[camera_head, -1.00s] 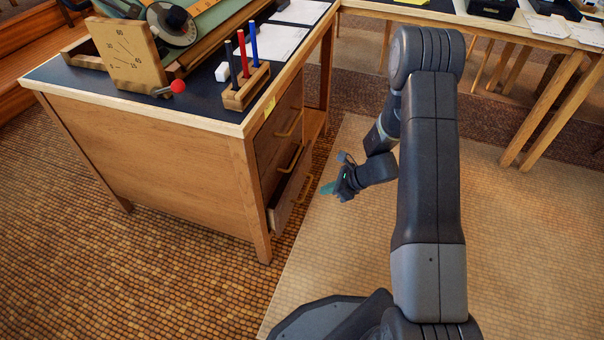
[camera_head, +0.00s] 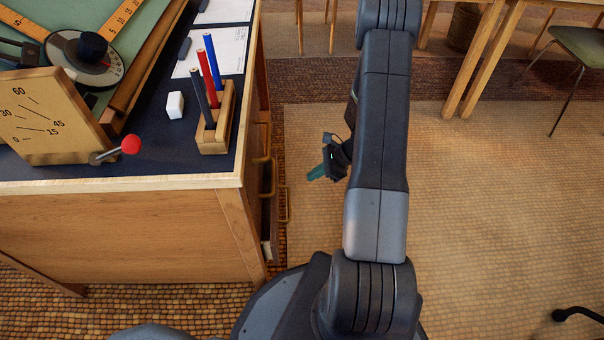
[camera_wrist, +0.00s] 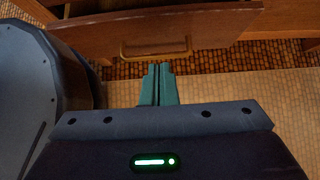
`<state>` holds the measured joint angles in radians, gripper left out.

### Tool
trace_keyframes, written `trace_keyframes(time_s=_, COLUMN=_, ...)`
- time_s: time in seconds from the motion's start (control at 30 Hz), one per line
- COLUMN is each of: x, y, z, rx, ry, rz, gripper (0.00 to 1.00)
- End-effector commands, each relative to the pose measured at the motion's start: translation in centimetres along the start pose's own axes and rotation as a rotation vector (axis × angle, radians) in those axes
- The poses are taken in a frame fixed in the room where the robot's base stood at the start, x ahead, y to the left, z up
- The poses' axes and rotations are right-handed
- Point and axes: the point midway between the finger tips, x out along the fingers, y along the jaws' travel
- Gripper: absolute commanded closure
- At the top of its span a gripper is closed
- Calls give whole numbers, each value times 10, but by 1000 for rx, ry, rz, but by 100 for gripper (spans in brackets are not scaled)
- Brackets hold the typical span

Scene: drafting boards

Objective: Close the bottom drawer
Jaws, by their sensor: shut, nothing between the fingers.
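The bottom drawer (camera_head: 274,228) stands partly open on the right side of the wooden desk, seen almost edge-on, with a brass handle (camera_head: 285,206). In the wrist view its wooden front (camera_wrist: 215,25) crosses the top, with the handle (camera_wrist: 156,50) at its lower middle. My gripper (camera_head: 314,174) is to the right of the drawer front in the head view. In the wrist view its teal fingers (camera_wrist: 159,68) are shut together and empty, pointing toward the handle. They appear just short of it; I cannot tell whether they touch.
The desk (camera_head: 130,235) fills the left, with a pen stand (camera_head: 215,140), a white block (camera_head: 174,105) and a red-knobbed lever (camera_head: 130,145) on top. Another handle (camera_head: 263,160) shows above the bottom one. Open floor (camera_head: 480,210) lies right; a chair (camera_head: 580,45) stands far right.

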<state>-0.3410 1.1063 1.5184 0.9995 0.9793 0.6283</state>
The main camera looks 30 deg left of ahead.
Motion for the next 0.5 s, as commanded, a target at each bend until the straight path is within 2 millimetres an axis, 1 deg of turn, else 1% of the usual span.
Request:
trace_keyframes(time_s=0.03, x=14, y=1, z=-2, rx=-2, ry=1, rz=4, gripper=100)
trace_keyframes(time_s=0.3, x=73, y=0, z=-3, rx=-1, ry=0, rz=4, gripper=100)
trace_keyframes(time_s=0.37, x=84, y=0, z=-3, rx=-1, ry=1, rz=3, gripper=100)
trace_keyframes(time_s=0.4, x=88, y=0, z=5, rx=-4, ry=1, rz=1, gripper=100)
trace_keyframes(time_s=0.5, x=96, y=0, z=16, rx=-4, ry=1, rz=1, gripper=100)
